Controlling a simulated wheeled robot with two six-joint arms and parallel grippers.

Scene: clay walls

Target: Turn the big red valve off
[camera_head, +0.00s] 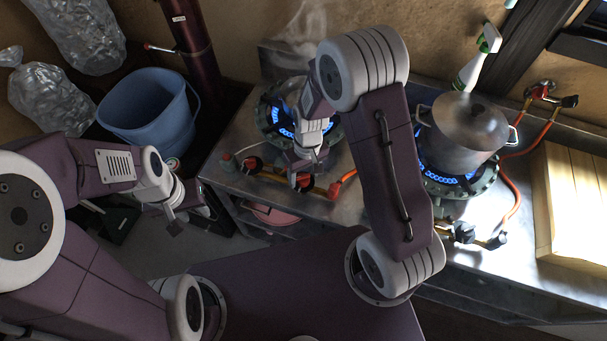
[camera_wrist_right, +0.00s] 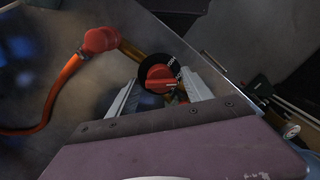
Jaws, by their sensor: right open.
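A red valve knob (camera_wrist_right: 160,78) with a black dial behind it is at the front of the left burner, on a brass pipe. In the head view a red knob (camera_head: 304,181) shows just below my right gripper (camera_head: 306,162). In the right wrist view the two pale fingers of my right gripper (camera_wrist_right: 158,84) are open, one on each side of the knob; I cannot tell whether they touch it. The left burner (camera_head: 285,122) has blue flames. My left gripper (camera_head: 174,226) hangs over the floor at the left, away from the valve; its jaws are too small to read.
Another red knob (camera_head: 252,164) sits left on the same pipe. An orange hose (camera_wrist_right: 62,88) joins it at a red fitting (camera_wrist_right: 100,40). A pot (camera_head: 462,138) stands on the lit right burner. A blue bucket (camera_head: 150,110) stands left; a spray bottle (camera_head: 475,65) stands behind.

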